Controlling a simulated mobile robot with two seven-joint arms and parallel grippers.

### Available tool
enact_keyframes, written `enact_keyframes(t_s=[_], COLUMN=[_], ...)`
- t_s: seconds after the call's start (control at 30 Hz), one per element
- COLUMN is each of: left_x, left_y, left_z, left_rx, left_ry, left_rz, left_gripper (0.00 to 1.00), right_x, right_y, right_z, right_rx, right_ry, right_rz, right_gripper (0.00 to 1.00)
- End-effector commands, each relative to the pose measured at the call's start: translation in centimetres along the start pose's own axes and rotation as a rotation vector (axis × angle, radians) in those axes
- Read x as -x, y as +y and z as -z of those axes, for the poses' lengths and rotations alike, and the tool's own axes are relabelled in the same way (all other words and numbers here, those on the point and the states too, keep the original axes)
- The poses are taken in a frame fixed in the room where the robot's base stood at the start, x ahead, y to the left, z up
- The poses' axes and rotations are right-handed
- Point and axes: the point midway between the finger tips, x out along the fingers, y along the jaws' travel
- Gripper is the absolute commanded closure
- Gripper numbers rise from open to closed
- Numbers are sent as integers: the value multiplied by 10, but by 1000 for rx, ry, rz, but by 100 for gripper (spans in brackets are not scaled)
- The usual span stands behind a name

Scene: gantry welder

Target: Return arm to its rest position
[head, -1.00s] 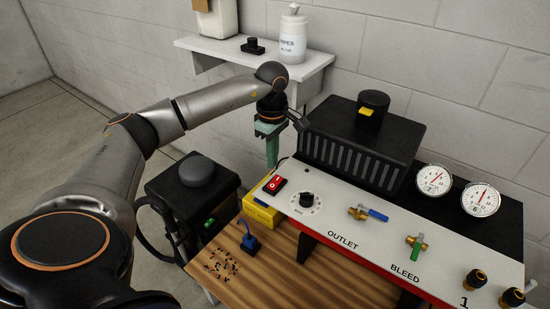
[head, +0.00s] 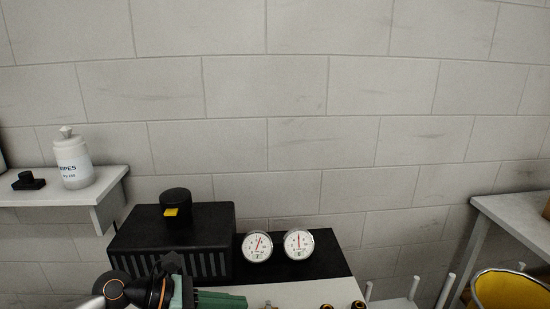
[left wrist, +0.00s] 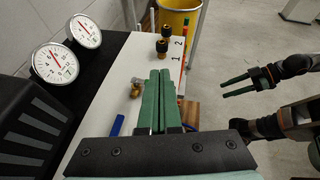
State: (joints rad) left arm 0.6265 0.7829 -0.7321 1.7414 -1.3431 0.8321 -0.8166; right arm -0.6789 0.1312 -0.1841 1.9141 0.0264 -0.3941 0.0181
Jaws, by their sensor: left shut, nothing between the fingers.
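My left gripper (head: 245,301) comes in at the bottom of the head view, with its green fingers together in front of the black vented box (head: 205,235). In the left wrist view its green fingers (left wrist: 158,72) are shut with nothing between them. They are over the white panel (left wrist: 112,85). My right gripper (left wrist: 222,88) shows at the right of the left wrist view, off to the side of the panel. Its two green fingers are apart, with nothing seen between them. Most of my left arm is outside the head view.
Two dial gauges (head: 277,245) stand beside the black box. Brass fittings (left wrist: 162,40) stick up from the panel near my left fingers. A wall shelf (head: 100,190) holds a wipes bottle (head: 73,163). A yellow bucket (head: 507,290) and grey table (head: 515,225) are at the right.

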Motion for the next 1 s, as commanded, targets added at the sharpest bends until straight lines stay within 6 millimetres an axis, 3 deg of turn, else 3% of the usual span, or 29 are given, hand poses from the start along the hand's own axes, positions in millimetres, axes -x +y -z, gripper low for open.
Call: enact_keyframes(t_s=[0.1, 0.2, 0.3, 0.4, 0.47, 0.57, 0.67, 0.77, 0.9, 0.93, 1.0], left_x=[-15, -8, 10, 32, 45, 66, 82, 92, 99, 100, 101], left_y=[-20, -20, -10, 6, 16, 29, 30, 16, -24, -34, -56], left_z=[-47, -78, -92, -86, -73, -37, 14, 73, 145, 156, 178], left_rx=[247, 492, 764, 1059, 1243, 1555, 1875, 2192, 2570, -2591, -2487], left_ry=[-308, -549, -770, -969, -1078, -1241, -1379, -1488, -1580, 1565, 1445], left_rz=[-13, -38, -76, -128, -167, -249, -356, -494, -714, 748, 775], left_gripper=[100, 100, 100, 100, 100, 100, 100, 100, 100, 100, 100], right_x=[0, 0, 0, 0, 0, 0, 0, 0, 0, 0, 0], right_y=[0, 0, 0, 0, 0, 0, 0, 0, 0, 0, 0], right_z=[0, 0, 0, 0, 0, 0, 0, 0, 0, 0, 0], right_rx=[0, 0, 0, 0, 0, 0, 0, 0, 0, 0, 0], right_ry=[0, 0, 0, 0, 0, 0, 0, 0, 0, 0, 0], right_rz=[0, 0, 0, 0, 0, 0, 0, 0, 0, 0, 0], right_gripper=[50, 50, 50, 50, 50, 50, 50, 50, 50, 50, 50])
